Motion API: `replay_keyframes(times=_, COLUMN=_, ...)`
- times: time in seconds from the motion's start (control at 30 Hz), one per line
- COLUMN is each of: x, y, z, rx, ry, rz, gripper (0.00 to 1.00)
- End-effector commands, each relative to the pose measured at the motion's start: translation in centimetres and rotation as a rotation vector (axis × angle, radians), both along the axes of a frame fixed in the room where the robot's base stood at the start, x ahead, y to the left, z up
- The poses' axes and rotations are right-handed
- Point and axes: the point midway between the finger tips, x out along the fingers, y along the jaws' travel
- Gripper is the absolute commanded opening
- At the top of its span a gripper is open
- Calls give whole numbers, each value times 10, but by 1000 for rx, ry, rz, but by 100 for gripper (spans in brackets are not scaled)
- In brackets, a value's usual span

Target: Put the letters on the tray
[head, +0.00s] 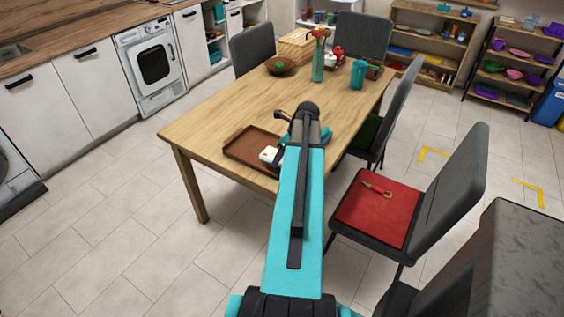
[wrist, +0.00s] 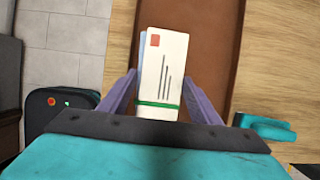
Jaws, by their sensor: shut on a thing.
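A bundle of white letters (wrist: 162,68) with a green band and a red stamp is held between the fingers of my gripper (wrist: 160,101) in the wrist view. In the head view the letters (head: 268,154) show as a small white patch beside my arm. The brown tray (head: 246,143) lies on the wooden table near its front edge. In the wrist view the letters overlap the tray (wrist: 210,35), with my gripper above it. I cannot tell whether the letters touch the tray. In the head view my arm hides most of the gripper and the tray's right part.
The table (head: 208,110) also bears a vase (head: 318,65), a teal canister (head: 358,73), a bowl (head: 281,66) and a wicker basket (head: 296,45) towards the back. A chair with a red seat (head: 372,212) stands right of my arm. The table's left part is clear.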

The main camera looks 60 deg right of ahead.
Motion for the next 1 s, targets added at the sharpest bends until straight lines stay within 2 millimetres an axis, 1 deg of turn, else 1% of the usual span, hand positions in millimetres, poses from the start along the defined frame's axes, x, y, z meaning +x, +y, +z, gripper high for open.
replay_keyframes(times=0.2, x=0, y=0, z=-4, rx=0, ry=0, rz=0, gripper=34)
replay_keyframes(times=0.5, x=1, y=1, z=-28, rx=1, ry=1, rz=2, gripper=34)
replay_keyframes(times=0.6, x=1, y=1, z=-33, rx=0, ry=0, rz=2, gripper=34)
replay_keyframes(times=1.0, x=1, y=1, z=-36, rx=0, ry=0, rz=1, gripper=34)
